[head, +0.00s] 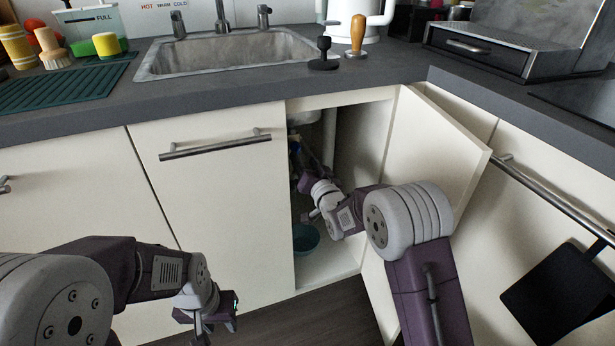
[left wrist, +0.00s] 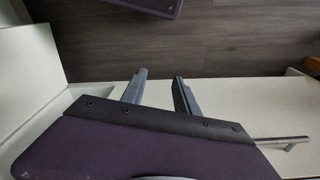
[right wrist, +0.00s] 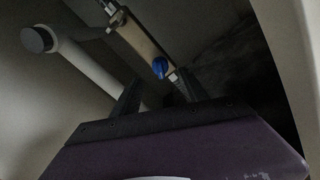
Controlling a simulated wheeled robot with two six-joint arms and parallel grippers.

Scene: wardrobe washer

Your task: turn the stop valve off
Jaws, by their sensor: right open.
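The stop valve shows in the right wrist view as a blue knob (right wrist: 159,67) on a metal pipe fitting inside the sink cabinet. My right gripper (right wrist: 157,90) is open, with its two fingers pointing toward the valve. The knob appears between and beyond the fingertips, and I cannot tell whether either finger touches it. In the head view my right arm reaches into the open cabinet (head: 345,245), and its gripper is small and dim there. My left gripper (left wrist: 160,77) is open and empty, above the floor in front of the cabinets; it also shows in the head view (head: 210,325).
A white drain pipe (right wrist: 85,70) runs beside the valve in the right wrist view. A teal bowl (head: 305,238) sits on the cabinet floor. The sink (head: 230,55) is above.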

